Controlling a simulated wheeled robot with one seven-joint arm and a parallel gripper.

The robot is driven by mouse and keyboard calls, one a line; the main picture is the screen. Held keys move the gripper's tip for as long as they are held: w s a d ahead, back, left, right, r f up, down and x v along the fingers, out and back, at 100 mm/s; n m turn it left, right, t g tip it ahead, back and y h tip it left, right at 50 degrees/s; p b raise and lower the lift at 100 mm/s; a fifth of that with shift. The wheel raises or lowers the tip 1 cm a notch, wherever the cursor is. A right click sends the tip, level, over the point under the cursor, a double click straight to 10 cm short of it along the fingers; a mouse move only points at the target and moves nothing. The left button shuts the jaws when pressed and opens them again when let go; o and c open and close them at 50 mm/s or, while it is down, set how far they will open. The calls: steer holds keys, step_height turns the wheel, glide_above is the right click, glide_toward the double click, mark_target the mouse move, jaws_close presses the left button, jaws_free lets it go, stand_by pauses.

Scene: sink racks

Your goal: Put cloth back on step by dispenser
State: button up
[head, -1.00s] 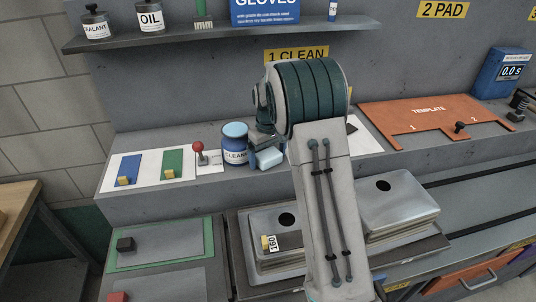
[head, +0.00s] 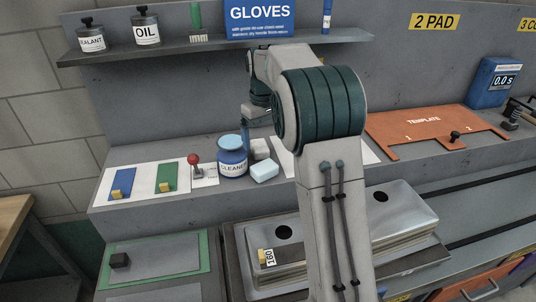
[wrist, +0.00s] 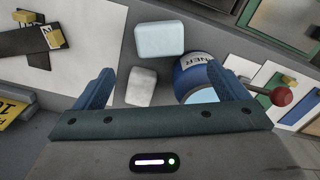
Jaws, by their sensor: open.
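A white, rough-surfaced block that looks like the folded cloth (head: 260,149) lies on the step, just behind and right of the blue cleaner dispenser (head: 232,157). A pale blue block (head: 264,171) lies in front of it. In the wrist view the cloth (wrist: 141,86) lies between my spread fingers, beside the dispenser (wrist: 190,75), with the pale blue block (wrist: 160,40) beyond it. My gripper (wrist: 160,70) is open and empty, above the cloth. In the head view my gripper (head: 249,116) is partly hidden by my arm.
The shelf (head: 215,45) with cans overhangs behind. An orange template (head: 425,128) lies to the right. Metal trays (head: 400,222) sit below the step.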

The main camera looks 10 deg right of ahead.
steer(key=s+r+m+t, duration=0.1)
steer(key=s+r, duration=0.2)
steer(key=s, duration=0.6)
steer(key=s+r+m+t, duration=0.1)
steer(key=s+r, duration=0.1)
steer(key=s, duration=0.6)
steer(key=s+f+m, duration=0.1)
steer(key=s+f, duration=0.1)
steer(key=s, duration=0.5)
steer(key=s+f+m+t, duration=0.1)
steer(key=s+f, duration=0.2)
steer(key=s, duration=0.5)
steer(key=shift+s, duration=0.25)
